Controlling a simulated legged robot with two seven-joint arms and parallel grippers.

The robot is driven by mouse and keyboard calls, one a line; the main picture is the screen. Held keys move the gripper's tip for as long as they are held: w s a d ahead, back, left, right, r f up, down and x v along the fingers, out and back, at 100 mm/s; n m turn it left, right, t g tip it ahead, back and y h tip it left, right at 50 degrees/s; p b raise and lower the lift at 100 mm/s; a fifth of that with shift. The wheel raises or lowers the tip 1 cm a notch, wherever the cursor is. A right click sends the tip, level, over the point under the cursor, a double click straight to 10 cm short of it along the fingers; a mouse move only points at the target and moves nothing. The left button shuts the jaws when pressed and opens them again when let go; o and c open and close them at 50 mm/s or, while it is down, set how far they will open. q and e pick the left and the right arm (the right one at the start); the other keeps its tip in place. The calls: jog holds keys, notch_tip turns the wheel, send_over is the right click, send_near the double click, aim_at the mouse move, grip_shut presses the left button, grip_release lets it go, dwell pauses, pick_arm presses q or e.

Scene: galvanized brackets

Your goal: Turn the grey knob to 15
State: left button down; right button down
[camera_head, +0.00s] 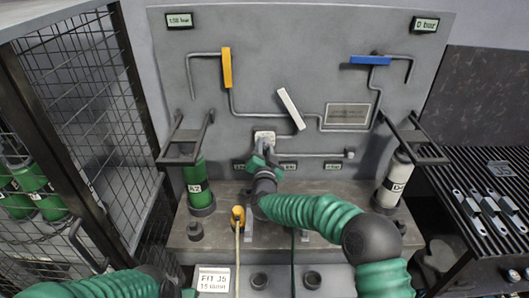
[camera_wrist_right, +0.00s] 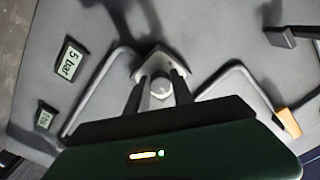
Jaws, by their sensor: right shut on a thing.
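The grey knob (camera_wrist_right: 161,88) sits on a light plate (camera_head: 264,136) low on the grey panel. My right gripper (camera_wrist_right: 160,92) is at the knob, with one dark finger on each side of it, and is shut on it. In the head view my right gripper (camera_head: 263,160) and wrist hide most of the knob. No pointer or scale on the knob can be read. A display reading 5 bar (camera_wrist_right: 68,60) shows in the wrist view.
The panel (camera_head: 300,50) carries a yellow handle (camera_head: 227,68), a white handle (camera_head: 291,109), a blue handle (camera_head: 370,60) and pipes. A green cylinder (camera_head: 196,180) and a white cylinder (camera_head: 396,180) stand either side. A mesh cage (camera_head: 80,75) is at left.

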jog(key=shift+m, duration=0.4)
jog(key=c, duration=1.1)
grip_release()
jog(key=s+b, duration=0.1)
jog(key=s, duration=1.5)
jog(key=shift+s, duration=0.4)
